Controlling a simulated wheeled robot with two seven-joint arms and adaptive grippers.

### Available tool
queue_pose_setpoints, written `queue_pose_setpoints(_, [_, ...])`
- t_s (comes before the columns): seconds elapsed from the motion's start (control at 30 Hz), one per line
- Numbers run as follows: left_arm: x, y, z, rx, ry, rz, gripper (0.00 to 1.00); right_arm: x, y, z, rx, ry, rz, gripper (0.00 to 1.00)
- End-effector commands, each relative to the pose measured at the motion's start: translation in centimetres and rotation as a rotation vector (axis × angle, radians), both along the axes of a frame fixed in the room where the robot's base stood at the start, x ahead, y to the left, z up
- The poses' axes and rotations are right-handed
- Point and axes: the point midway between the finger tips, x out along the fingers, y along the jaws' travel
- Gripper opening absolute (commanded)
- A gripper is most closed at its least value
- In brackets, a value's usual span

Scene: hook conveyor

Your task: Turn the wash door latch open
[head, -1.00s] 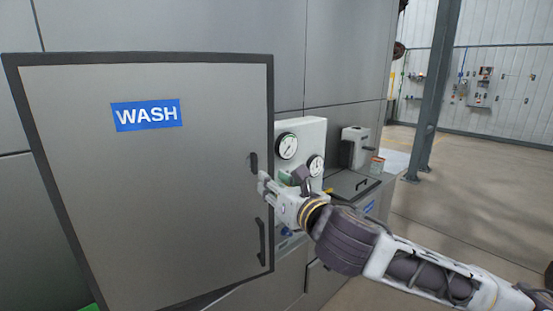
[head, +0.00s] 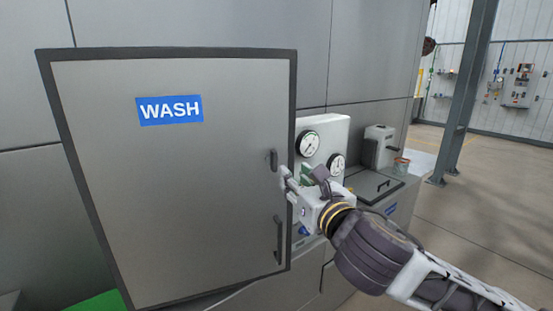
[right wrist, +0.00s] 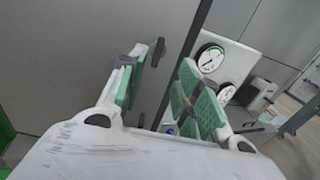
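The grey wash door (head: 180,200) with its dark frame and blue WASH sign (head: 169,110) fills the left half of the head view and looks shut. Its small dark latch (head: 273,160) stands upright near the right edge, above a longer dark handle (head: 279,240). My right gripper (head: 287,180) is just below and right of the latch in the head view. In the right wrist view its green-padded fingers (right wrist: 165,92) are spread apart with nothing between them. The latch (right wrist: 157,52) shows there beyond the left finger; whether they touch I cannot tell. My left gripper is not in view.
Right of the door is a white panel with two round gauges (head: 308,144), close behind my right gripper. A grey cabinet (head: 385,190) carries a small container. A steel post (head: 467,95) stands farther right, with open floor beyond.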

Motion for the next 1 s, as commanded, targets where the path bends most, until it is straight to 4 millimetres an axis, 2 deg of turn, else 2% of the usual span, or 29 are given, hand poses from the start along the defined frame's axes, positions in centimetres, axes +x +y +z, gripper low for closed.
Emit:
queue_pose_setpoints(0.57, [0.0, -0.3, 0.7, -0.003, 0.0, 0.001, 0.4, 5.1, 1.9, 0.1, 0.001, 0.0, 0.0, 0.34])
queue_pose_setpoints(1.0, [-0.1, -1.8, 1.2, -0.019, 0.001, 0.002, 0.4, 9.3, 3.4, 0.0, 0.001, 0.001, 0.0, 0.34])
